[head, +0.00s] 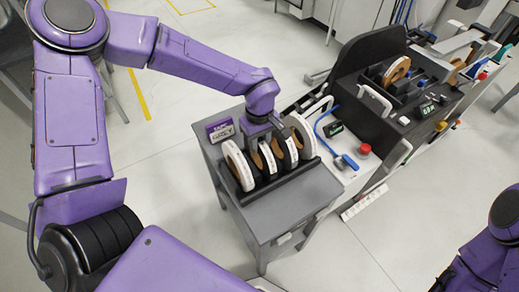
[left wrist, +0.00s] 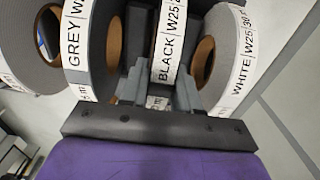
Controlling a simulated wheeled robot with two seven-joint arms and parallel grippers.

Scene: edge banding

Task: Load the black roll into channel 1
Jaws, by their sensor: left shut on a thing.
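The black roll (left wrist: 168,45), with a white label reading BLACK, stands on edge between a roll labelled GREY (left wrist: 76,50) and one labelled WHITE (left wrist: 240,50). My left gripper (left wrist: 160,92) is shut on the black roll, one finger on each side of it. In the head view the left gripper (head: 272,128) reaches down from above onto the row of rolls, and the hand hides part of their tops. The rolls stand upright in a dark rack (head: 300,172) on a grey table. My right gripper is out of view.
The grey table (head: 280,215) has bare space in front of the rack. To the right is a dark machine (head: 370,60) holding brown-cored rolls (head: 397,70), with small displays and a red button (head: 364,149). A blue-handled tool (head: 345,162) lies nearby.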

